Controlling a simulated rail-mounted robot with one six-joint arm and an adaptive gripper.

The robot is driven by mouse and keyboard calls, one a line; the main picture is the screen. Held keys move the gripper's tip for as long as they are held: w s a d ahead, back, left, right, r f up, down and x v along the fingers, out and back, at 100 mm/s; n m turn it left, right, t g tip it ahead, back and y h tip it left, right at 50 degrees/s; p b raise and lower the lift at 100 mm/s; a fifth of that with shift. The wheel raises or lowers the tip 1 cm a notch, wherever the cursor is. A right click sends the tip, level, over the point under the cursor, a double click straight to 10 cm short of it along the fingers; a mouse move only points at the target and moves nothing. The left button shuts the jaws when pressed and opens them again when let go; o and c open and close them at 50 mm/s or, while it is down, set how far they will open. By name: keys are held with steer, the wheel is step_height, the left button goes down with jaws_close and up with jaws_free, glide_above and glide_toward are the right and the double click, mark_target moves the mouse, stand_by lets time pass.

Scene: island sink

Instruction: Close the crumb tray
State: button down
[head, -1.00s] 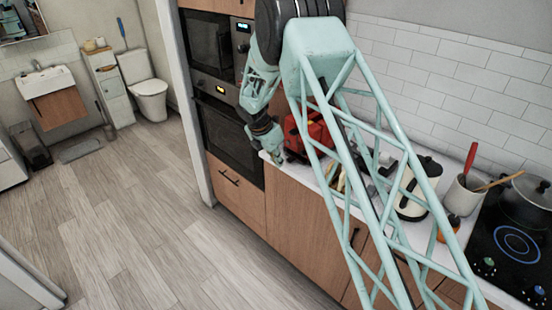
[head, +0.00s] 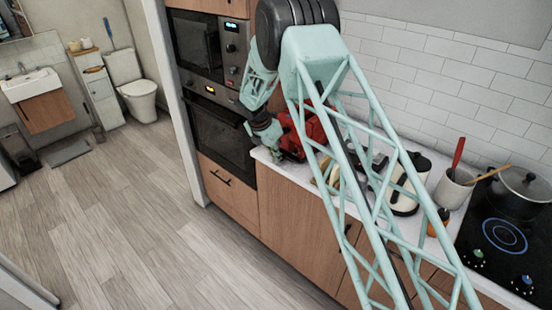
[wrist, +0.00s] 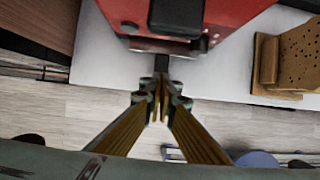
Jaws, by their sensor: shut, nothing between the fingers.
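The red toaster (head: 312,134) stands on the counter by the tall oven unit. Its red body (wrist: 235,12) fills the top of the wrist view, with a black lever or knob on its face. A thin grey edge (wrist: 185,47) at its base looks like the crumb tray, with a small dark tab (wrist: 161,63) at its middle. How far the tray sticks out is hard to tell. My gripper (head: 276,150) is low beside the toaster's end. In the wrist view my gripper (wrist: 160,90) is shut and empty, its tips pointing at the tab; I cannot tell whether they touch.
Beyond are a cream kettle (head: 409,185), a utensil pot (head: 452,190) and a hob with a dark pot (head: 520,195). The counter edge is close below my gripper, with open floor (head: 130,240) in front.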

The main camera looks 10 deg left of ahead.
steer(key=shift+w+d+p, duration=0.15)
steer(key=shift+w+d, duration=0.2)
steer(key=shift+w, duration=0.2)
steer(key=shift+w+d+p, duration=0.15)
steer(key=shift+w+d, duration=0.15)
steer(key=shift+w, duration=0.2)
steer(key=shift+s, duration=0.15)
steer(key=shift+s+a, duration=0.5)
steer(key=shift+s, duration=0.2)
steer(key=shift+s+a+b, duration=0.35)
steer(key=shift+s+a, duration=0.15)
steer(key=shift+s, duration=0.35)
steer(key=v, duration=1)
